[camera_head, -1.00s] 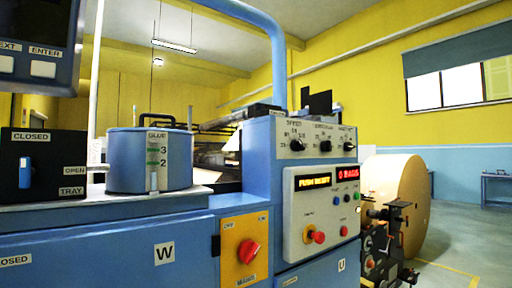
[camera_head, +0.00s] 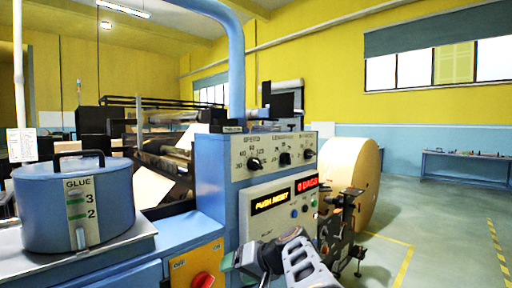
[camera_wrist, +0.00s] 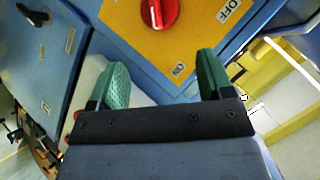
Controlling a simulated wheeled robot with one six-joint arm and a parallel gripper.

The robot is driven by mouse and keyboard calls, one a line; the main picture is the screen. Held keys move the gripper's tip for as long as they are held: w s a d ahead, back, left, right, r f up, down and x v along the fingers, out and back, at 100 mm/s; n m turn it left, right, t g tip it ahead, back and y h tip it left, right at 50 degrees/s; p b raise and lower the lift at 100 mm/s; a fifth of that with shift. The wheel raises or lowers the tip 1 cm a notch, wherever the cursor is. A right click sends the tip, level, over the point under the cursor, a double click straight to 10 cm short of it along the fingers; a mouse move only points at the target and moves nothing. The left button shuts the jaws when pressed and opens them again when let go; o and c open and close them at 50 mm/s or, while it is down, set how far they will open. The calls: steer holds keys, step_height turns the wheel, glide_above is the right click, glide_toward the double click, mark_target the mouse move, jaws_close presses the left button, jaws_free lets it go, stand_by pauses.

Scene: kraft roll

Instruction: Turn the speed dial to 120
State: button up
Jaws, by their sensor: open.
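The speed dial (camera_head: 254,164) is a black knob with a pale pointer. It is the leftmost knob on the grey upper panel (camera_head: 272,152), under the word SPEED, with numbers around it. Its exact setting is too small to read. The speed dial is not clearly identifiable there.
Two similar knobs (camera_head: 285,159) sit right of the speed dial. A red switch (camera_wrist: 158,12) on a yellow plate lies ahead of my fingers. The glue pot (camera_head: 75,205) stands left; the kraft roll (camera_head: 357,180) right.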

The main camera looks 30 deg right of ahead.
steer(key=w+d+r+m+t+p, duration=0.1)
steer(key=d+r+t+p, duration=0.1)
steer(key=d+r, duration=0.35)
steer(key=d+r+t+p, duration=0.2)
steer(key=d+r, duration=0.1)
steer(key=r, duration=0.5)
steer(key=t+h+p, duration=0.2)
steer(key=t+p, duration=0.1)
steer(key=t, duration=0.1)
glide_toward(260, 165)
steer(key=shift+m, duration=0.3)
steer(key=w+p, duration=0.1)
steer(key=w, duration=0.2)
steer(key=w+a+p, duration=0.1)
steer(key=w+p, duration=0.1)
steer(key=w, duration=0.1)
steer(key=w+a+p, duration=0.1)
steer(key=w+p, duration=0.1)
steer(key=w, duration=0.1)
steer(key=shift+w, duration=0.15)
steer(key=shift+w+a, duration=0.15)
steer(key=shift+w, duration=0.5)
steer(key=shift+c, duration=0.3)
steer(key=c, duration=0.9)
steer(key=shift+o, duration=0.2)
steer(key=shift+f, duration=0.1)
